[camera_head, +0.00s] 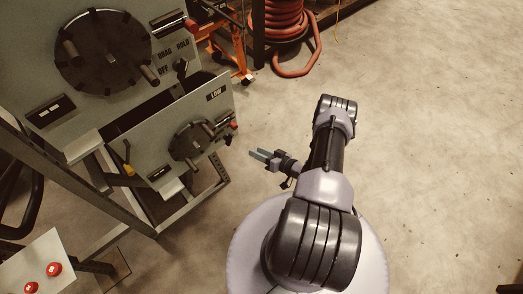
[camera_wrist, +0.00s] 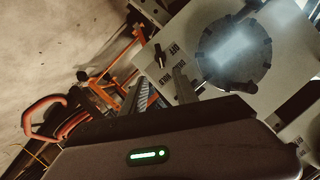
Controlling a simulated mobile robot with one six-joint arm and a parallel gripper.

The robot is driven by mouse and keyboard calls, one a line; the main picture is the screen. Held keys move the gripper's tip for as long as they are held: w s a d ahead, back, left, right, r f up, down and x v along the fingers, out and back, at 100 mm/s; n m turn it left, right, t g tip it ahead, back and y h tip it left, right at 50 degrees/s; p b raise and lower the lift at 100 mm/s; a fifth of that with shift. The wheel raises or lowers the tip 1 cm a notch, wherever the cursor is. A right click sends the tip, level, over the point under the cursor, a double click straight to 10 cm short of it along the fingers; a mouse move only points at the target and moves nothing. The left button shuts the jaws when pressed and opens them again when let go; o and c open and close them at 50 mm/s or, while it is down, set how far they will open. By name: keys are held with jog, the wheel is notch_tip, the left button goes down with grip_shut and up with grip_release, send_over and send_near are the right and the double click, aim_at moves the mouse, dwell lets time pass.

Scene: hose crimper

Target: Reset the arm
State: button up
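My arm is folded above my round base in the head view. My gripper (camera_head: 258,154) reaches out to the left, over the open floor just right of the crimper's lower panel (camera_head: 215,97). In the wrist view, the two fingers of my gripper (camera_wrist: 161,80) stand apart with nothing held between them. The gripper touches nothing that I can see. The larger crimper panel (camera_head: 121,92), with a dark round dial (camera_head: 103,52), stands at the upper left. The dial also shows in the wrist view (camera_wrist: 233,48).
A red hose coil (camera_head: 284,20) and an orange cart (camera_head: 222,47) stand at the back. A white plate with red buttons (camera_head: 43,254) is at the lower left. The concrete floor (camera_head: 430,130) on the right is clear.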

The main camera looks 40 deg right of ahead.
jog(key=shift+v, duration=0.8)
